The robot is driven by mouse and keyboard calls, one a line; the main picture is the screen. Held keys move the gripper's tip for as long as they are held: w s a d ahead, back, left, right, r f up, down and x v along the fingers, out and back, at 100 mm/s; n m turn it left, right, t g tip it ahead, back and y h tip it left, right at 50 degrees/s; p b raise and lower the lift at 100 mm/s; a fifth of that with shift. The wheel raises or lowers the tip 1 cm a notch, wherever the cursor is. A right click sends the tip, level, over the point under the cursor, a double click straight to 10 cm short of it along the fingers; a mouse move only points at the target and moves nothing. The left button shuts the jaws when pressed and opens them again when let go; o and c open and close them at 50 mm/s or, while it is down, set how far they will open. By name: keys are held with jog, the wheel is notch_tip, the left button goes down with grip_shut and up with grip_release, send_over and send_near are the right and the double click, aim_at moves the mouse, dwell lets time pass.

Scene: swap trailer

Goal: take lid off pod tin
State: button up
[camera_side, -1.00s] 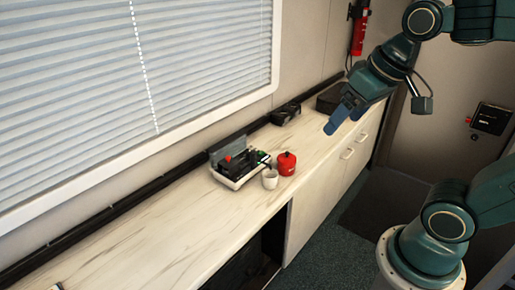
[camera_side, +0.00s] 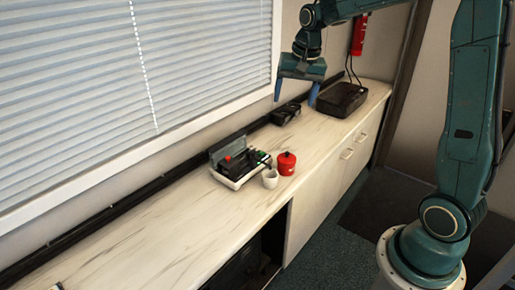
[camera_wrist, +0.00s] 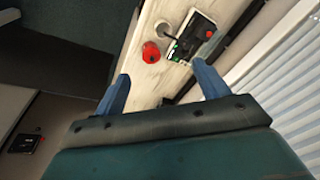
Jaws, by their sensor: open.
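The red pod tin (camera_side: 286,164) stands upright on the pale counter, with its red lid (camera_side: 287,156) on top. It also shows in the wrist view as a red tin (camera_wrist: 151,52), seen from above and ahead of my fingers. My gripper (camera_side: 296,96) is open and empty, raised above the counter beyond the tin, with its blue fingers pointing down. In the wrist view the two blue fingers (camera_wrist: 160,88) are spread wide, with the tin between their lines but farther off. Nothing hides the tin.
A white cup (camera_side: 270,179) stands close beside the tin. A black-and-white device (camera_side: 235,167) with a raised grey lid sits just behind them. A small black tray (camera_side: 286,113) and a dark box (camera_side: 342,99) lie farther along the counter. The near-left counter is mostly clear.

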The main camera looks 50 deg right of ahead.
jog(key=w+d+f+m+g, duration=0.1)
jog(key=w+d+f+m, duration=0.2)
jog(key=d+f, duration=0.3)
jog(key=w+d+f+m, duration=0.3)
jog(key=d+f, duration=0.4)
jog(key=f, duration=0.3)
jog(key=shift+w+d+g+y, duration=0.3)
jog(key=shift+w+g, duration=0.1)
jog(key=shift+w, duration=0.35)
send_over(290, 157)
notch_tip(290, 157, down, 8)
jog(key=shift+a+f, duration=0.1)
jog(key=shift+f, duration=0.15)
jog(key=shift+w+f, duration=0.15)
jog(key=shift+f, duration=1.15)
jog(key=shift+w+f, duration=0.15)
jog(key=shift+f, duration=1.1)
